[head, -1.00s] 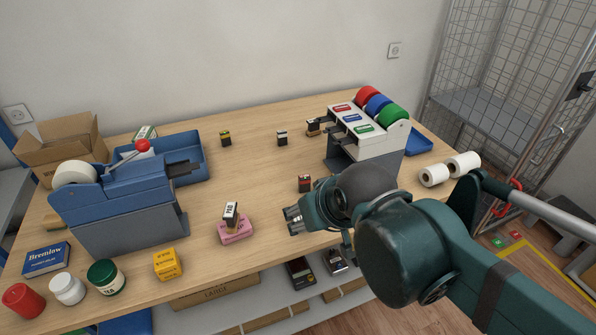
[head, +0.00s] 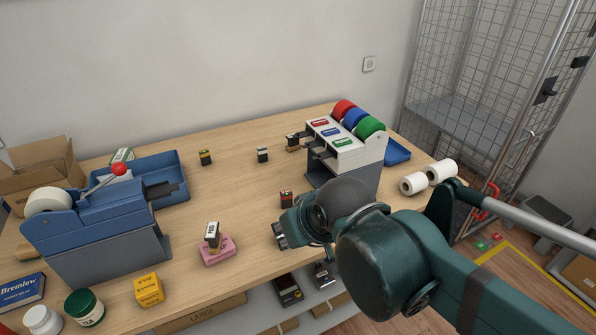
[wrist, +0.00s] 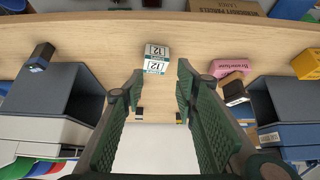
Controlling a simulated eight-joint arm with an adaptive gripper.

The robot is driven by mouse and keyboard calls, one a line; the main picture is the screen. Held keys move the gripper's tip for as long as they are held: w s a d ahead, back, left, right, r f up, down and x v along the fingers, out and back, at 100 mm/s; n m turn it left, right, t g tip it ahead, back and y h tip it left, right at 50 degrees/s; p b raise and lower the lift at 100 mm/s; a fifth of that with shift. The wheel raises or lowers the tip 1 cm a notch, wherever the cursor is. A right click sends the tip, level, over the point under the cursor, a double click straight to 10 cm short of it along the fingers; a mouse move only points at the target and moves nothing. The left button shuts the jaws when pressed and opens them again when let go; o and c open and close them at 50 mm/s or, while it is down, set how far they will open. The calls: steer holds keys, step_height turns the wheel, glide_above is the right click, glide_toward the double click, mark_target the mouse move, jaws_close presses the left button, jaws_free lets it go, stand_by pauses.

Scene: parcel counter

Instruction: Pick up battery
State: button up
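In the wrist view a small white and teal block marked 12 (wrist: 156,57) lies on the counter, beyond and between my fingertips. It may be the battery; I cannot be sure. In the head view I cannot make it out, and my gripper may hide it. My gripper (head: 279,236) hangs over the front part of the counter, right of the pink block (head: 217,251). In the wrist view my gripper (wrist: 159,72) is open, with two green ridged fingers apart and nothing between them.
A dark cartridge with a red label (head: 286,199) stands just behind my gripper. A white and grey dispenser (head: 345,158) is at the right, a blue machine (head: 95,225) at the left. A black-and-white cartridge rests on the pink block.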

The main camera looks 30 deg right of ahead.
steer(key=shift+r, duration=0.1)
steer(key=shift+r, duration=2.35)
steer(key=w+d+f+m+g+h+p, duration=0.1)
steer(key=d+f+m+h+p, duration=0.15)
steer(key=d, duration=0.25)
steer(key=w+d+f+m+g+h+p, duration=0.1)
steer(key=w+d+f+m+h, duration=0.15)
steer(key=d+m, duration=0.2)
steer(key=d+r+m+g+h+p, duration=0.2)
steer(key=d+r+m+h, duration=0.3)
steer(key=d+m+h, duration=0.35)
steer(key=shift+y, duration=0.25)
steer(key=shift+f, duration=4.3)
steer(key=shift+d, duration=0.15)
steer(key=shift+x, duration=1.2)
